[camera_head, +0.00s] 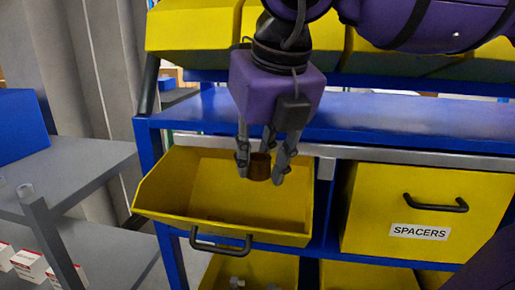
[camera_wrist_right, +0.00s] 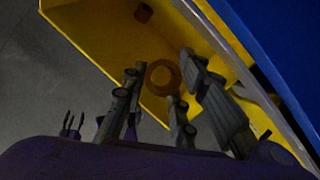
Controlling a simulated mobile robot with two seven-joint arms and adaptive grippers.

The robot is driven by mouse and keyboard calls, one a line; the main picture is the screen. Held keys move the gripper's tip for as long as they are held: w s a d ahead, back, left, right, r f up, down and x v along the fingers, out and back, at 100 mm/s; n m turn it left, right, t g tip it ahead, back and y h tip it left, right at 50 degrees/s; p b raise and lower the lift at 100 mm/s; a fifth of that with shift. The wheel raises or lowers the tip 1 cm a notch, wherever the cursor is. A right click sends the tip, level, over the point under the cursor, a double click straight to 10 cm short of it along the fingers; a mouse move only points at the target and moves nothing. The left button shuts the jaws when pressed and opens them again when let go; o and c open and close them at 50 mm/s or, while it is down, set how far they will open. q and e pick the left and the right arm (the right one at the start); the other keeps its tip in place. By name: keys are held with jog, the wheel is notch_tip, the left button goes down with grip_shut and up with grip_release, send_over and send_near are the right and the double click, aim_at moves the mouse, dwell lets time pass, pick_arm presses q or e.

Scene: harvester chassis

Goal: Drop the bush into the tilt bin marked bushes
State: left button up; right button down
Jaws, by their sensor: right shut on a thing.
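My right gripper (camera_head: 263,172) is shut on the bush (camera_head: 259,167), a small brown cylinder held between its fingertips. The bush is over the open yellow tilt bin (camera_head: 160,208), which is tipped out with its black handle at the front. No label on this bin's front is readable from here. In the right wrist view the bush (camera_wrist_right: 163,77) shows as a brown ring between the fingers, with the yellow bin (camera_wrist_right: 90,25) behind it. Another small brown piece (camera_wrist_right: 143,12) shows inside the bin there. My left gripper is not in view.
A shut yellow bin labelled SPACERS (camera_head: 420,231) is to the right. The blue rack shelf (camera_head: 380,115) runs behind the gripper, with more yellow bins above and below. A grey shelf unit (camera_head: 65,175) stands at left, with small white-and-red boxes (camera_head: 32,265).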

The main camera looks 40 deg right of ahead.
dwell(0.3)
jog(key=c, duration=1.3)
grip_release()
jog(key=shift+f, duration=0.1)
jog(key=shift+c, duration=0.2)
jog(key=v, duration=1.2)
jog(key=shift+a, duration=0.1)
